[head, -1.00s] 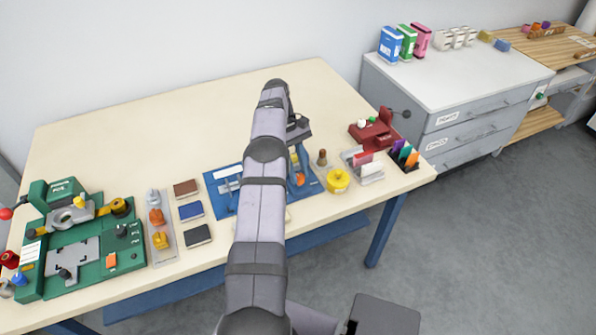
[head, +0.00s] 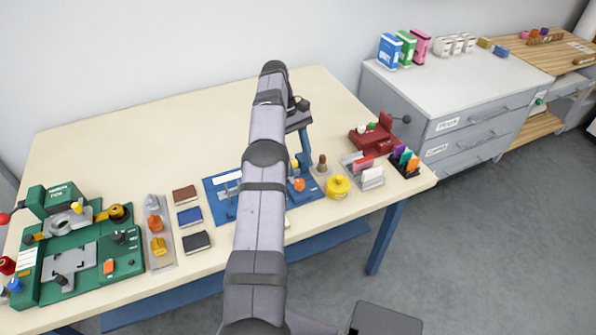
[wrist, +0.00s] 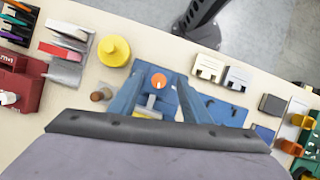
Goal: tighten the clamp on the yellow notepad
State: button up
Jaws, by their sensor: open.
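The blue clamp fixture (head: 222,202) lies on the bench, partly hidden by my arm. Its round orange knob (head: 299,185) shows right of my arm and also in the wrist view (wrist: 158,81). My gripper (wrist: 160,70) is open and empty; in the wrist view its two blue fingers stand either side of the orange knob, apart from it. In the head view one blue finger (head: 305,143) shows above the fixture. A grey and white piece (wrist: 150,107) lies just behind the knob.
A yellow round pot (head: 338,187), a brown-knobbed tool (head: 322,162), card holders (head: 372,177) and a red device (head: 372,138) stand to the right. Several small books (head: 190,215) and a green fixture (head: 75,245) lie left. The bench's back is clear.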

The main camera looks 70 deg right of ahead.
notch_tip(320, 180, up, 3)
jog(key=shift+r+p, duration=0.2)
jog(key=shift+p, duration=0.75)
jog(key=w+a+r+n, duration=0.1)
jog(key=w+a+r, duration=0.3)
jog(key=r, duration=0.5)
jog(key=s+a+f+n+g+h, duration=0.1)
jog(key=s+f+n, duration=0.15)
jog(key=f, duration=0.25)
jog(key=s+a+f+n+g+h, duration=0.1)
jog(key=f+n, duration=0.2)
jog(key=f, duration=0.2)
jog(key=d+n, duration=0.1)
jog(key=w+d+f+n+t+h, duration=0.1)
jog(key=d+n, duration=0.1)
jog(key=w+d+f+n+h, duration=0.1)
jog(key=shift+w+d+f+t+p, duration=0.2)
jog(key=shift+f+t+p, duration=0.1)
jog(key=shift+p, duration=0.1)
